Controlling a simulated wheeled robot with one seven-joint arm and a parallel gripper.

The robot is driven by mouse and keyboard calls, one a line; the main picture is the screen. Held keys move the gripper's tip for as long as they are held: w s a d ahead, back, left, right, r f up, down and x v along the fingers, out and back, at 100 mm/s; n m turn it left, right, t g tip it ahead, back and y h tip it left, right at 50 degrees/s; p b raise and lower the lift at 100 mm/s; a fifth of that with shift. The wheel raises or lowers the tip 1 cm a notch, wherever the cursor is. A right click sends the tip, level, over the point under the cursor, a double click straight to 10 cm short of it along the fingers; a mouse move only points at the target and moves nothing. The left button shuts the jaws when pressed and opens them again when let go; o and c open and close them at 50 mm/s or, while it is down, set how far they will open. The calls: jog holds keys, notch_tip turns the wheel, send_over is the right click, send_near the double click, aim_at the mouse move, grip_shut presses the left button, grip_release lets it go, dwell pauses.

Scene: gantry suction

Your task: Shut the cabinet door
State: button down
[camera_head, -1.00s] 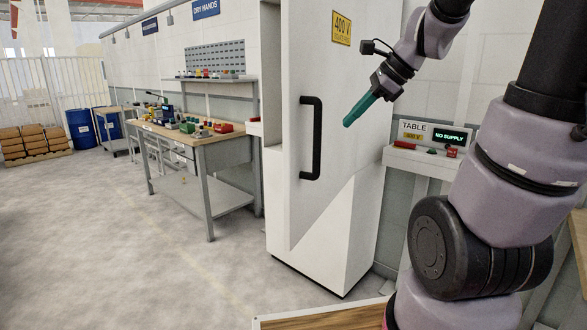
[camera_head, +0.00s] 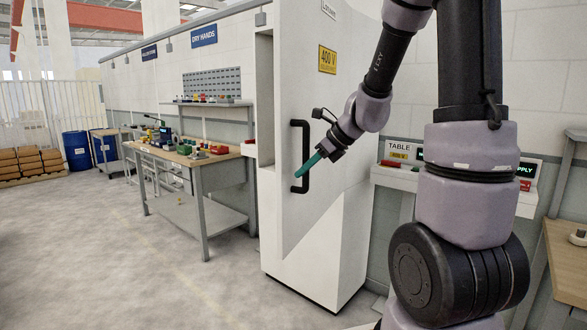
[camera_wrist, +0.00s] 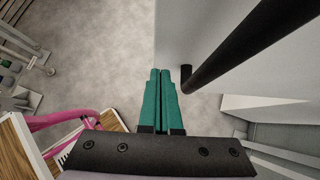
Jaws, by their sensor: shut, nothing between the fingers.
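The cabinet door (camera_head: 325,135) is a tall pale grey panel with a yellow 400 V sign. It appears to stand ajar, its slanting lower edge apart from the white cabinet body (camera_head: 335,250). A black vertical bar handle (camera_head: 306,150) is near its left edge; the handle also shows in the wrist view (camera_wrist: 240,45), to the right of my fingers. My gripper (camera_head: 300,174), with green fingers, is shut and empty. In the head view its tips overlap the lower handle. In the wrist view the fingers (camera_wrist: 160,75) lie beside the handle's end; I cannot tell whether they touch anything.
A workbench (camera_head: 205,158) with small coloured parts stands left of the cabinet. A control shelf (camera_head: 395,176) labelled TABLE is to its right. A wooden-topped table (camera_head: 570,255) is at the far right. The floor (camera_head: 120,260) at front left is clear.

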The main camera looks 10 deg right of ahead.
aim_at(284, 176)
jog(key=shift+w+a+r, duration=0.15)
jog(key=shift+w+a, duration=0.85)
jog(key=shift+a, duration=0.2)
